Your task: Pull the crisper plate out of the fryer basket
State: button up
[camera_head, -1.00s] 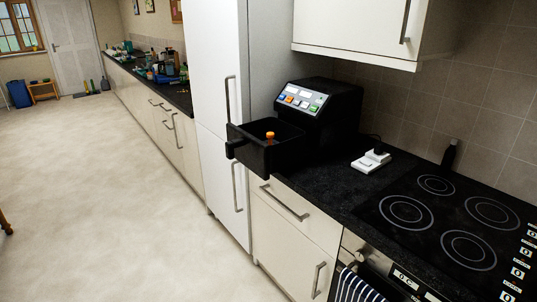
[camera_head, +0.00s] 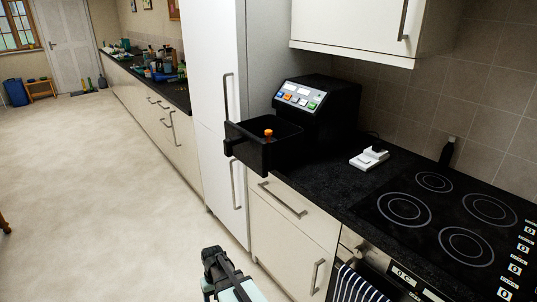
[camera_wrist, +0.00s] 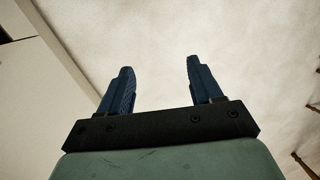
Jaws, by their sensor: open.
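The black fryer basket (camera_head: 262,152) is pulled out from the black air fryer (camera_head: 322,112) and overhangs the counter's front edge. An orange knob (camera_head: 268,134) stands up inside the basket; the crisper plate's flat surface below it is hidden by the basket walls. My gripper (camera_head: 212,252) is at the bottom of the head view, below and in front of the basket and apart from it. In the wrist view my gripper (camera_wrist: 159,82) has its two blue fingers spread with nothing between them.
A tall white fridge (camera_head: 219,90) stands left of the fryer. A white device (camera_head: 369,158) lies on the dark counter, with a hob (camera_head: 450,215) to its right. A cupboard (camera_head: 370,25) hangs above. A striped towel (camera_head: 357,284) hangs at the oven.

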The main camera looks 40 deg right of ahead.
jog(key=w+d+r+t, duration=0.2)
jog(key=w+d+r, duration=0.3)
jog(key=w+r, duration=0.6)
notch_tip(320, 180, up, 43)
jog(key=m+t+h, duration=0.2)
jog(key=t+h, duration=0.1)
send_over(268, 132)
jog(key=s, duration=0.3)
jog(key=shift+t, duration=0.3)
jog(key=x, duration=0.5)
jog(key=a+x, duration=0.1)
jog(key=x, duration=0.2)
jog(key=shift+f, duration=0.25)
jog(key=shift+d+x, duration=0.15)
jog(key=shift+x, duration=1.2)
jog(key=shift+d+x, duration=0.15)
jog(key=shift+x, duration=1.15)
jog(key=shift+c, duration=0.5)
